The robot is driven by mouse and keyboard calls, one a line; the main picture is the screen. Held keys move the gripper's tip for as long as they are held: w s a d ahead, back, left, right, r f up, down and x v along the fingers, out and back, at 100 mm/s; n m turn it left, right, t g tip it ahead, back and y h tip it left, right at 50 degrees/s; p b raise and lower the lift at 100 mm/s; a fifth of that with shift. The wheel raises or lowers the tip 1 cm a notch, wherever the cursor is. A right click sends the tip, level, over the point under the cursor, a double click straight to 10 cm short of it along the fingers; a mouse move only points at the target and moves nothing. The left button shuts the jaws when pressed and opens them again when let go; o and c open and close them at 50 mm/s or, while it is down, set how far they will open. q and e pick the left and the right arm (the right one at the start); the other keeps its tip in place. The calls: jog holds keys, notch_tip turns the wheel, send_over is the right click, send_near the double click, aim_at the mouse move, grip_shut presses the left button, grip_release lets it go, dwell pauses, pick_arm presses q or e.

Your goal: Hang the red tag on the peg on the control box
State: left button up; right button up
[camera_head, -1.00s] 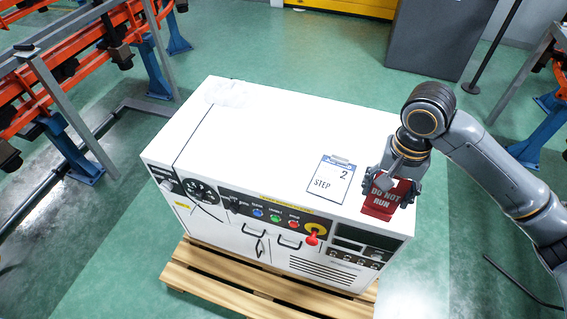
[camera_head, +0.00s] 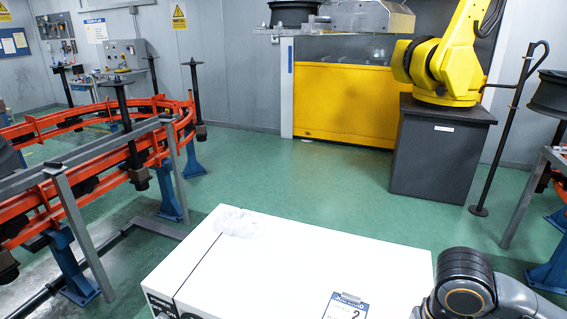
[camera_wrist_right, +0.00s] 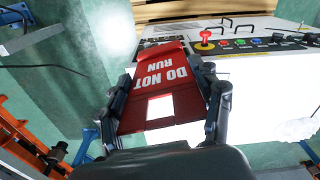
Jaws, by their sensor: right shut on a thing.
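The red tag (camera_wrist_right: 160,88), lettered "DO NOT RUN" with a square cutout, shows in the right wrist view. My right gripper (camera_wrist_right: 166,76) is shut on it, with a finger along each side edge. In the head view only my right arm shows at the bottom right; the gripper and tag are out of frame. A grey control box (camera_head: 125,53) with small dark fittings is on the far wall at the back left; I cannot make out which is a peg. My left gripper is in neither view.
A white cabinet (camera_head: 290,270) with a clipboard (camera_head: 345,306) on top stands in front. Its panel has a red knob (camera_wrist_right: 205,36). Orange rails (camera_head: 60,190) on blue legs run along the left. A yellow robot arm (camera_head: 445,60) stands on a dark pedestal (camera_head: 437,150). Green floor between is clear.

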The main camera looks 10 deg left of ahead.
jog(key=w+f+m, duration=0.1)
jog(key=w+m, duration=0.2)
jog(key=w, duration=0.2)
jog(key=shift+w+a+f, duration=0.35)
jog(key=shift+a, duration=0.05)
jog(key=shift+d, duration=0.1)
jog(key=w+d+f+p, duration=0.4)
jog(key=w+d+f, duration=0.4)
jog(key=w+f, duration=0.2)
notch_tip(320, 180, down, 2)
jog(key=shift+w+d+f, duration=0.25)
jog(key=shift+w+d, duration=0.05)
jog(key=shift+w, duration=0.1)
jog(key=shift+f, duration=0.15)
